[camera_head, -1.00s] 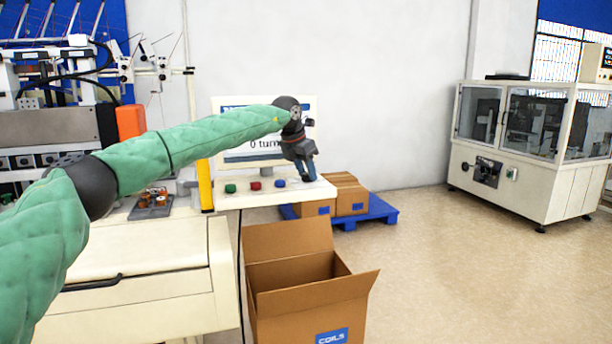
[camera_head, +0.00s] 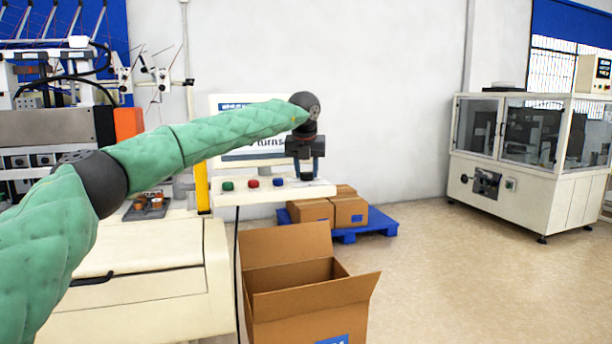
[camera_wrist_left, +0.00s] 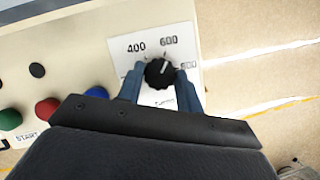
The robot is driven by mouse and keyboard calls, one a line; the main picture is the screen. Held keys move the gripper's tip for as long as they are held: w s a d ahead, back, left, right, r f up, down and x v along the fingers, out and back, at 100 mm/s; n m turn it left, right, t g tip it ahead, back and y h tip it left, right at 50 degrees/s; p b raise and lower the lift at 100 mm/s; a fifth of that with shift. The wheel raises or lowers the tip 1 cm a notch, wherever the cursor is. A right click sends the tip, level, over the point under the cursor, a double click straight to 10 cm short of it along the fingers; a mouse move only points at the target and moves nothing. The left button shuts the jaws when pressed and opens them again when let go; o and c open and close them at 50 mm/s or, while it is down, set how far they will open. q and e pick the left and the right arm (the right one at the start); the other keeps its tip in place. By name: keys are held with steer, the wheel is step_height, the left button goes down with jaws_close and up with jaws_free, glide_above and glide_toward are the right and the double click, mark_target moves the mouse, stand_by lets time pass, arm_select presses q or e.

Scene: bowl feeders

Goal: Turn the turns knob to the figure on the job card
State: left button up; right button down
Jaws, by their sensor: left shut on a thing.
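The turns knob (camera_wrist_left: 158,74) is black and round with a white pointer line, on a white scale plate (camera_wrist_left: 188,53) with 400, 600 and 800 marked. Its pointer lies toward the 600 mark. My left gripper (camera_head: 306,174) is at the right end of the control panel, pointing down. In the left wrist view its blue fingers (camera_wrist_left: 160,80) stand on both sides of the knob, shut on it. The display screen (camera_head: 232,106) behind my arm shows "turns"; the figure is hidden by the arm. No job card can be made out. My right gripper is not in view.
Green (camera_head: 227,185), red (camera_head: 252,183) and blue (camera_head: 278,181) buttons sit on the panel (camera_head: 262,196) left of the knob. An open cardboard box (camera_head: 310,310) stands below. A blue pallet (camera_head: 376,224) with boxes is behind.

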arm_select(q)
steer(key=shift+n, duration=0.5)
steer(key=shift+b, duration=0.3)
steer(key=o, duration=1)
steer(key=v, duration=0.7)
steer(key=shift+s+d+r, duration=0.15)
steer(key=shift+r, duration=0.15)
